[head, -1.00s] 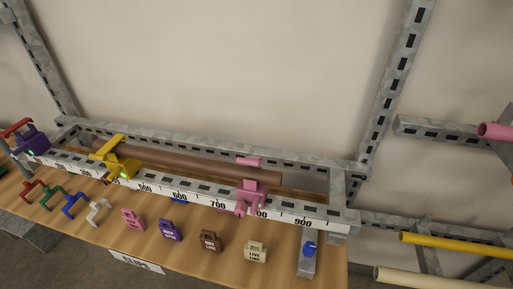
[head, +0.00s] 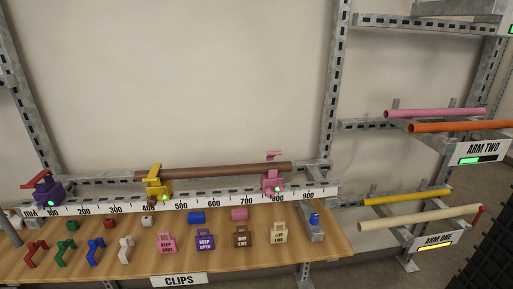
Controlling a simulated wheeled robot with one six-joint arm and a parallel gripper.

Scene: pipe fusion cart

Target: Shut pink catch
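The pink catch (head: 272,184) stands on the numbered rail in the head view, between the 700 and 900 marks. Its pink lever (head: 274,156) sticks up above the brown pipe (head: 210,171), so the catch looks open. A small green light shows on its front. My gripper is not in view.
A purple catch (head: 47,191) with a red lever stands at the rail's left end. The wooden shelf (head: 215,262) below holds coloured clips, tags and small blocks. Racks at right carry pink (head: 435,113), orange (head: 460,127), yellow (head: 405,198) and cream pipes (head: 420,217).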

